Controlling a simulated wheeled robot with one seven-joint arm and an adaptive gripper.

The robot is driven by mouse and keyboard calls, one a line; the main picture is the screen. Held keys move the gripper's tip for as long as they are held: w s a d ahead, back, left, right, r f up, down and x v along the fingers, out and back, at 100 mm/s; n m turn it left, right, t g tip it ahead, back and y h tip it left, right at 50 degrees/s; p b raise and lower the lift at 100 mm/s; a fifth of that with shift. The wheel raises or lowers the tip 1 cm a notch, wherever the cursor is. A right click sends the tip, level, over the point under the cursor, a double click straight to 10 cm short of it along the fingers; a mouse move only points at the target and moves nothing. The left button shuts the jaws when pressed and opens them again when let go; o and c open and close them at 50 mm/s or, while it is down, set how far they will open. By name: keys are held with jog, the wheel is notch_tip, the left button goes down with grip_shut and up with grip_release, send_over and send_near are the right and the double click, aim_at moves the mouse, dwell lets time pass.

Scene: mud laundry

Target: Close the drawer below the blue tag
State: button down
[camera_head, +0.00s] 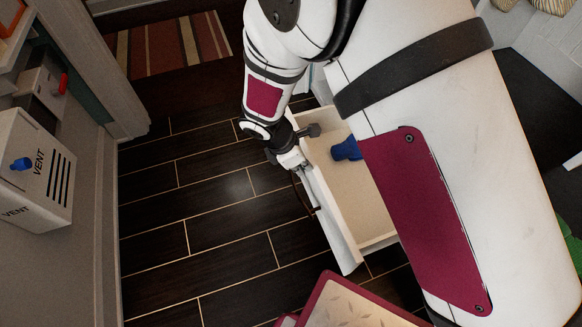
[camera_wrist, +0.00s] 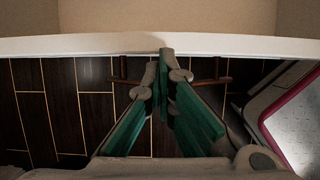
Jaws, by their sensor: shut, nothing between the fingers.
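A white drawer (camera_head: 331,219) stands pulled open in the middle of the head view, partly covered by my arm. A dark blue object (camera_head: 347,149) lies inside it. In the wrist view, the drawer's front edge (camera_wrist: 80,45) runs across the top, with a thin brown handle (camera_wrist: 212,81) below it. My gripper (camera_head: 296,163) is at the outer face of the drawer front. In the wrist view, its teal fingers (camera_wrist: 163,62) are shut and empty, tips at the front edge; contact is unclear. I cannot make out a blue tag; my arm hides the cabinet area above the drawer.
A red-edged, light-topped object (camera_head: 350,302) is at the bottom, close to the drawer's near end. A white vent box (camera_head: 38,185) with a blue knob is on the left. The dark plank floor (camera_head: 200,240) left of the drawer is clear. A striped rug (camera_head: 175,45) lies at the back.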

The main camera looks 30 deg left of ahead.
jog(key=w+d+p, duration=0.3)
jog(key=w+d, duration=1.6)
jog(key=w, duration=0.3)
jog(key=shift+w+d+p, duration=0.2)
jog(key=shift+w+p, duration=0.05)
jog(key=shift+p, duration=0.15)
jog(key=shift+f, duration=0.1)
jog(key=shift+s+a, duration=0.1)
jog(key=shift+a, duration=0.05)
